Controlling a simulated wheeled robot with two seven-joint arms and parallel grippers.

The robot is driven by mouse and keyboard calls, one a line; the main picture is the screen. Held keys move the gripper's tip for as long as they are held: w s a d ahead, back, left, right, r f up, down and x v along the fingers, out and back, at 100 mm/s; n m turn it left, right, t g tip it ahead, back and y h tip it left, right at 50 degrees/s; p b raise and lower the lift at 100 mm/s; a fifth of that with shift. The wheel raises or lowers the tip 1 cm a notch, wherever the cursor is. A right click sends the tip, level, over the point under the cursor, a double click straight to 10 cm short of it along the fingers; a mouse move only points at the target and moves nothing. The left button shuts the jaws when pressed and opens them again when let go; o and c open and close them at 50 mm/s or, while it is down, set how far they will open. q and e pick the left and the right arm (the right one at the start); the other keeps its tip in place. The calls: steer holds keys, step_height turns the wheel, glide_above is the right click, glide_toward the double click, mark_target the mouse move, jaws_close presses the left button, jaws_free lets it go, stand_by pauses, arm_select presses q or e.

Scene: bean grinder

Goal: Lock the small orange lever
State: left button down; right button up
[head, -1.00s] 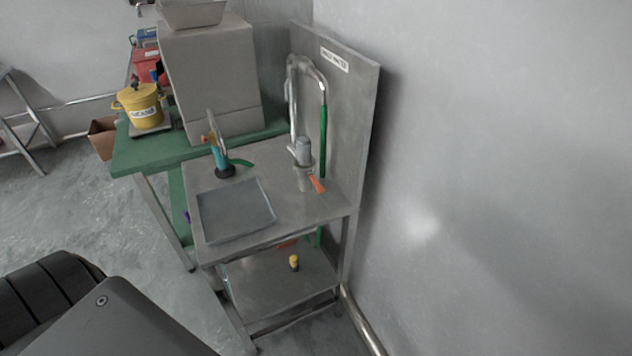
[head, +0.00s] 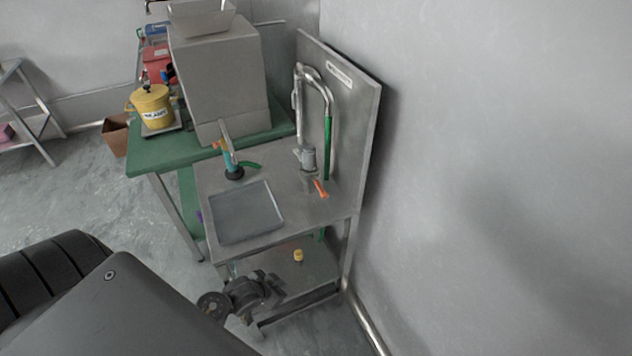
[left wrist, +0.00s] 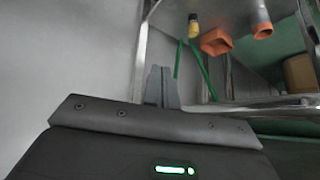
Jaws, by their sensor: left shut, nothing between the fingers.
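The small orange lever (head: 320,188) sticks out near the base of a grey upright fitting (head: 308,158) on the steel table, by its back panel. My left gripper (head: 273,287) is low in front of the table, below the tabletop and well apart from the lever. Its fingers also show in the left wrist view (left wrist: 161,88), together and empty. That view shows orange pieces (left wrist: 215,41) and a yellow-capped piece (left wrist: 194,26) at the shelf; I cannot make out the small lever there. My right gripper is not in view.
A bent pipe with a green hose (head: 327,145) rises behind the lever. A yellow-topped piece (head: 298,255) is on the lower shelf. The green table (head: 150,160) adjoins at left.

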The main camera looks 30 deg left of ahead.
arm_select(q)
steer(key=w+r+m+t+p, duration=0.15)
steer(key=w+r, duration=0.25)
steer(key=r, duration=1.2)
step_height(320, 180, up, 11)
steer(key=m+t+h+p, duration=0.3)
steer(key=h+p, duration=0.1)
steer(key=h, duration=0.4)
glide_above(320, 188)
steer(key=s, duration=0.3)
steer(key=shift+d+f+p, duration=0.15)
steer(key=shift+f+p, duration=0.05)
steer(key=shift+f, duration=0.85)
steer(key=shift+d+f+p, duration=0.1)
steer(key=shift+f+p, duration=0.1)
steer(key=shift+f, duration=0.8)
